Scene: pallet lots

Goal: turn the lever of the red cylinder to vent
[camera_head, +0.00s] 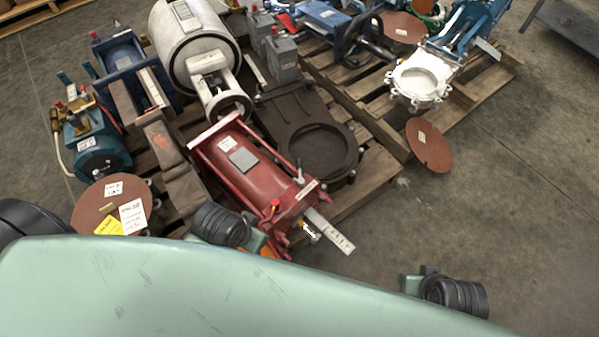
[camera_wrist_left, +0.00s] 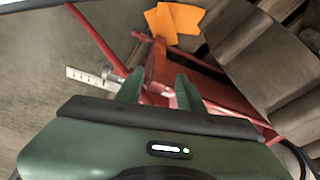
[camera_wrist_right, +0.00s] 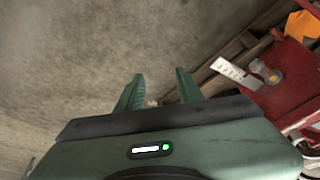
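The red cylinder (camera_head: 250,175) lies on a pallet in the head view, its near end toward me. A white marked plate (camera_head: 330,232) sticks out from that end, with a small metal fitting (camera_head: 308,232) beside it. I cannot tell for sure which part is the lever. My left gripper (camera_wrist_left: 157,85) is open, its fingers pointing at the red end frame (camera_wrist_left: 160,65); contact cannot be told. The plate (camera_wrist_left: 90,77) shows to their left. My right gripper (camera_wrist_right: 158,82) is open and empty above the floor, with the plate (camera_wrist_right: 235,73) and fitting (camera_wrist_right: 258,70) to its right.
Orange tags (camera_wrist_left: 172,22) hang by the cylinder's end. A dark flanged valve (camera_head: 315,145), a white drum (camera_head: 192,45) and teal equipment (camera_head: 97,145) crowd the pallet. A brown disc (camera_head: 428,145) leans by a second pallet. The floor (camera_head: 480,205) at the right is clear.

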